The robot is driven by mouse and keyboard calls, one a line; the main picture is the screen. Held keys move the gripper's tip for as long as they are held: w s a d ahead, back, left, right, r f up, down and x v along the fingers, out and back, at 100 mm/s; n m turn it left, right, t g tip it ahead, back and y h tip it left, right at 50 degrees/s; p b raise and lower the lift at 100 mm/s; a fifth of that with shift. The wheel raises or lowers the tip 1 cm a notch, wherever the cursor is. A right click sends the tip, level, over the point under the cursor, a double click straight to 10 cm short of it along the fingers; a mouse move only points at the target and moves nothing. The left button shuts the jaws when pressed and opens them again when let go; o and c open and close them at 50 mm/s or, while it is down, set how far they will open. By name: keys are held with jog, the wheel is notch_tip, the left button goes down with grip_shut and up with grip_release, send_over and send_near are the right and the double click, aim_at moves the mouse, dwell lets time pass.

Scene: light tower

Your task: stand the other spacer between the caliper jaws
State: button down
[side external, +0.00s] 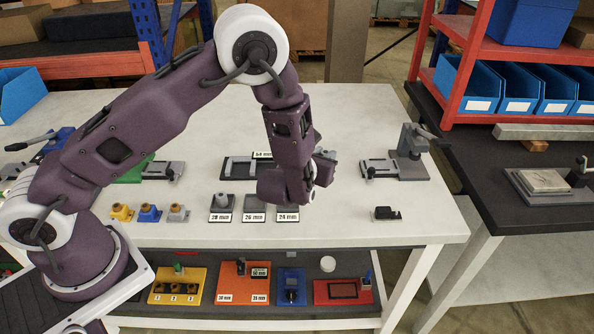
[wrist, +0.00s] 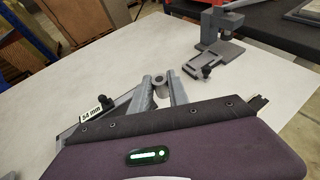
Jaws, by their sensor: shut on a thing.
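My gripper (wrist: 162,88) is shut on a grey round spacer (wrist: 161,77) with a hole in its top, seen between the fingers in the wrist view. The caliper (side external: 236,168) lies behind my arm in the side view, with a readout that looks like 34 mm. It also shows left of the fingers in the wrist view (wrist: 122,104). Its jaws are mostly hidden, so I cannot tell what is between them. Another grey spacer (side external: 222,199) stands on the pad labelled 28 mm. The 26 mm pad (side external: 254,203) looks empty; the 24 mm pad is partly behind my arm.
A grey stand with a lever (side external: 408,155) is at the right, also in the wrist view (wrist: 221,42). A small black block (side external: 386,213) lies near the front right. Yellow, blue and grey fixtures (side external: 150,213) stand front left. The table between is clear.

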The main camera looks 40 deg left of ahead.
jog(key=shift+a+r, duration=0.2)
jog(key=shift+a, duration=0.2)
jog(key=n+g+y, duration=0.9)
jog(key=n+g, duration=0.3)
jog(key=n, duration=0.1)
send_over(245, 173)
notch_tip(245, 173, down, 9)
jog(key=shift+w+f, duration=0.1)
jog(key=c, duration=1.5)
grip_release()
jog(key=shift+f, duration=0.1)
jog(key=shift+c, duration=0.2)
